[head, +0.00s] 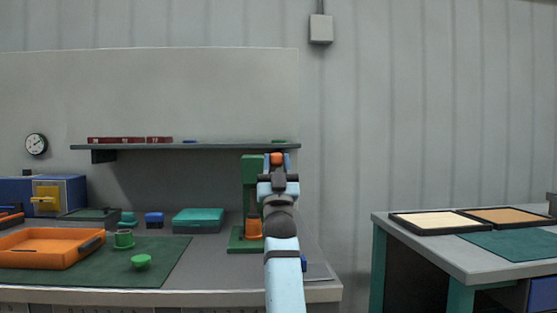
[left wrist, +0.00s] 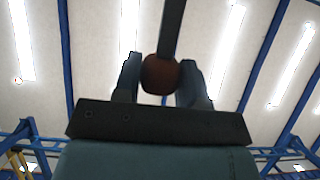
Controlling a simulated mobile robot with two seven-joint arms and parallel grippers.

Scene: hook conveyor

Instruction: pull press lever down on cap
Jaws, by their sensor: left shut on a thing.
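The green press (head: 249,172) stands near the right end of the workbench. My left gripper (head: 277,160) is raised in front of the press top and shut on the orange knob (head: 277,157) of the press lever. In the left wrist view the knob (left wrist: 161,73) sits between the two fingers, with the dark lever bar (left wrist: 172,28) rising from it. An orange part (head: 254,228) shows low on the press, above its green base (head: 236,243). My arm covers the right side of the press. I cannot make out a cap under it. My right gripper is not in view.
A shelf (head: 180,147) runs behind the press at about gripper height. Left on the bench are an orange tray (head: 50,262), a green mat (head: 150,272), a green spool (head: 123,239), a green knobbed piece (head: 141,262) and a teal box (head: 198,228).

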